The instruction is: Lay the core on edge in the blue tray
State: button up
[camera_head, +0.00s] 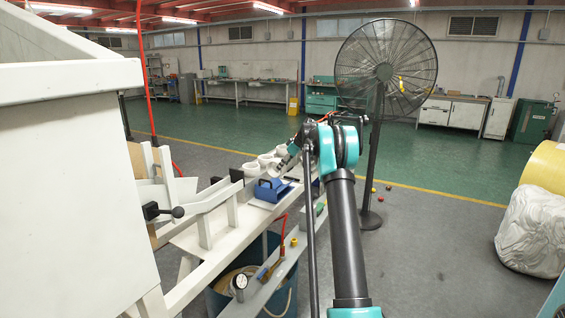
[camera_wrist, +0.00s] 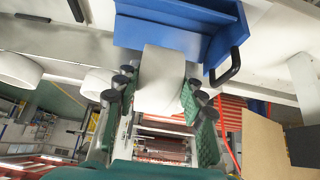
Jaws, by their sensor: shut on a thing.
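The blue tray (camera_head: 270,189) sits on the white bench in the head view. It also shows at the top of the wrist view (camera_wrist: 223,45), with a dark handle on its side. My gripper (camera_wrist: 160,88) is shut on a white core (camera_wrist: 161,75), with one green finger on each side of it. The core's far end overlaps the blue tray in the wrist view. I cannot tell whether the core touches the tray. In the head view my arm reaches over the bench near the tray, and the held core is hard to make out.
Other white cores stand on the bench (camera_head: 250,168) behind the tray; two show at the left of the wrist view (camera_wrist: 18,70). A large white machine (camera_head: 70,170) stands at left. A black fan (camera_head: 385,75) stands beyond my arm. Open floor lies to the right.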

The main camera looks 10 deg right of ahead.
jog(key=shift+f, duration=3.4)
jog(key=o, duration=0.9)
jog(key=shift+r, duration=0.1)
jog(key=v, duration=1.2)
jog(key=shift+a, duration=0.1)
